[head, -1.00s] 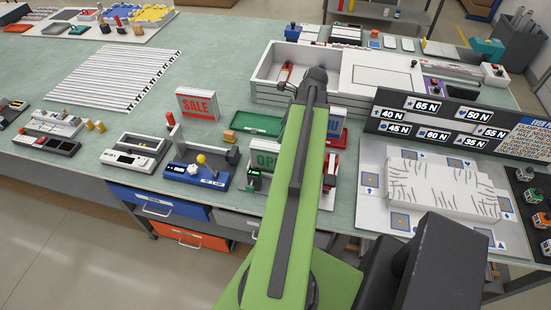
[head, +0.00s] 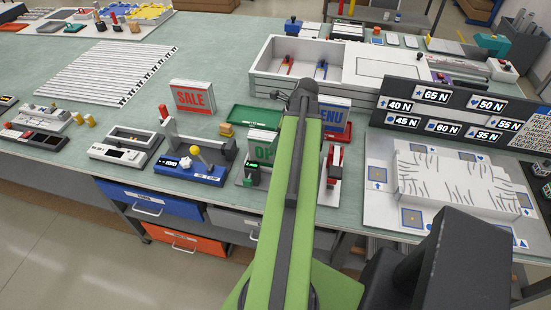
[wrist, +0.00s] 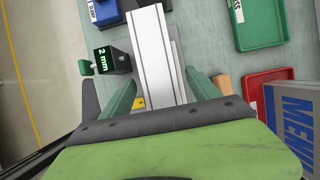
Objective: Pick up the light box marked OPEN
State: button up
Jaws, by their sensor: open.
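The light box marked OPEN (head: 263,144) stands upright on the bench in the head view, white with green letters. Only "OP" shows; my green arm covers the rest. In the wrist view, a white light box (wrist: 152,50) is seen from above, edge on, with its lettering hidden. My gripper (wrist: 160,80) is open, its two green fingers on either side of the near part of that box. I cannot tell how far down the fingers reach or whether they touch it. My gripper is hidden behind the arm in the head view.
The MENU box (head: 335,117) stands close on the right, the SALE box (head: 193,97) further left. A small device reading "2 mm" (wrist: 115,57) sits left of the white box. A green tray (wrist: 262,22) and red tray (wrist: 250,85) lie to the right.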

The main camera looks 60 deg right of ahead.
jog(key=b+x, duration=0.4)
jog(key=x, duration=0.1)
jog(key=shift+b, duration=0.3)
jog(key=shift+f, duration=0.3)
dwell(0.3)
grip_shut()
dwell(0.4)
